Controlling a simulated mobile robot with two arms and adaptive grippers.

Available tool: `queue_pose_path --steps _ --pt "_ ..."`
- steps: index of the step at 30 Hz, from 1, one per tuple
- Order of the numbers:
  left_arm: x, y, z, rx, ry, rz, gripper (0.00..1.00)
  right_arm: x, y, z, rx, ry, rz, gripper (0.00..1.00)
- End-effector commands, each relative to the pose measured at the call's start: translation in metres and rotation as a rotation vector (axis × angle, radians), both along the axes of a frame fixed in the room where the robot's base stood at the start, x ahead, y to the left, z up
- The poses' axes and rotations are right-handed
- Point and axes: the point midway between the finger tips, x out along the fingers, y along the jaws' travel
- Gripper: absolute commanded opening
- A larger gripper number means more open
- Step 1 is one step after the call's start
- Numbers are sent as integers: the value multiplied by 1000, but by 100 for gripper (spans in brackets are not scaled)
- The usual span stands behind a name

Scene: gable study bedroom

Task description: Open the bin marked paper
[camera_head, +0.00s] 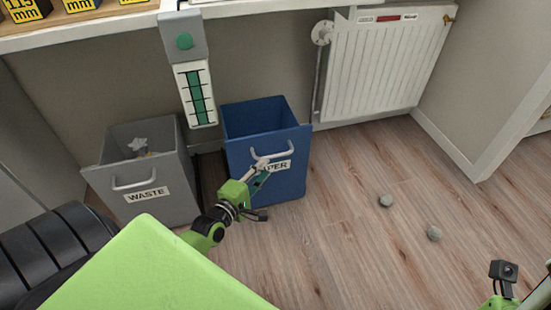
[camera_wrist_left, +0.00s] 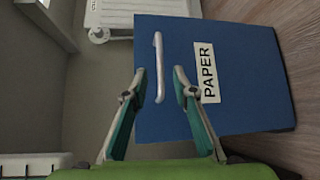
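The blue bin (camera_head: 240,160) has a white label reading PAPER (camera_head: 275,169) and a pale bar handle (camera_head: 283,148) on its front. Its top shows open in the head view. My left gripper (camera_head: 262,163) is at the bin's front, by the handle. In the left wrist view the fingers of my left gripper (camera_wrist_left: 160,72) are apart, with the handle (camera_wrist_left: 158,85) between them and small gaps on both sides. The blue front (camera_wrist_left: 235,60) fills much of that view. My right arm (camera_head: 503,272) shows only partly at the lower right corner; its fingers are not clear.
A grey bin (camera_head: 180,195) marked WASTE stands left of the blue bin, with crumpled things inside. A white radiator (camera_head: 385,65) is on the wall behind right.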

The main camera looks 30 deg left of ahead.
Motion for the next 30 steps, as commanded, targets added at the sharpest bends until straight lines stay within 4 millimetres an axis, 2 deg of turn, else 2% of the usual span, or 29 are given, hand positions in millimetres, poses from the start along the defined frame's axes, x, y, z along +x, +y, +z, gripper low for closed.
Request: queue_pose_path --steps 1,6,12,18,26,29,30 --pt "9 1 -3 0 -3 0 26 -7 -2 -3 11 -33 3 40" --pt "45 3 -9 1 -4 0 26 -5 -1 -18 8 -23 2 40" --pt "73 5 -12 0 -1 0 26 -5 -1 -27 7 -26 1 40" --pt "84 6 -12 1 1 -1 26 -4 -1 -29 6 -30 2 40" --pt "85 6 -12 1 1 0 26 -4 -1 -28 6 -30 2 40" --pt "85 6 -12 1 1 0 2 -4 -1 -28 5 -29 2 40" --pt "85 6 -12 1 1 0 0 -4 -1 -28 5 -29 2 40"
